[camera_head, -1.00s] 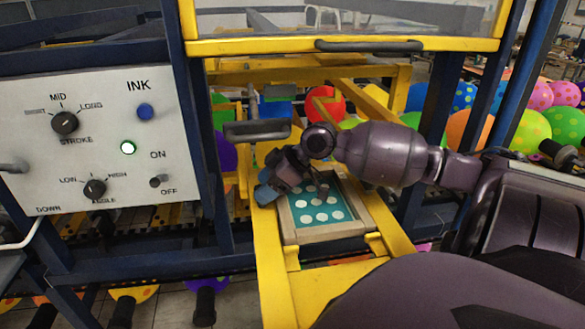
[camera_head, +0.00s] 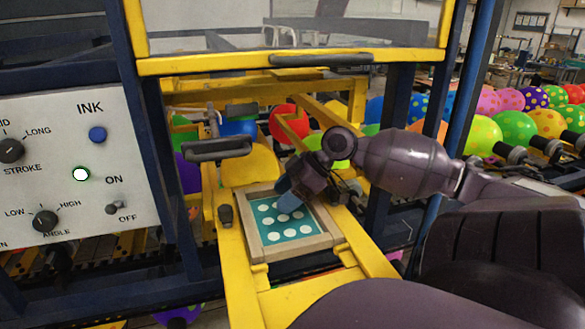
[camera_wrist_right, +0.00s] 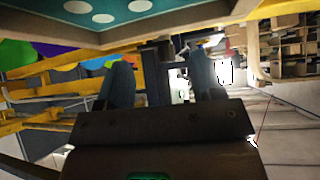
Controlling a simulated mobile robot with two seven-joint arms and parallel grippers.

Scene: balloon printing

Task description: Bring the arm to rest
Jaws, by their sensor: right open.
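My right gripper (camera_head: 288,196) is over the right side of the framed printing screen, with its arm coming in from the right in the head view. In the right wrist view, its two blue-grey fingers (camera_wrist_right: 160,85) are spread apart with nothing held between them. The screen's wooden frame (camera_head: 290,250) surrounds a teal sheet with white dots (camera_head: 272,232) and sits on yellow rails. The teal sheet also shows at the top of the wrist view (camera_wrist_right: 75,12). I cannot tell whether the gripper touches the frame. My left gripper is out of view.
A control panel (camera_head: 60,115) with INK button, lit green lamp and knobs stands at left. Yellow machine rails (camera_head: 240,280), a dark handle (camera_head: 217,150) and a blue post (camera_head: 455,110) surround the screen. Dotted balloons (camera_head: 515,125) sit at right.

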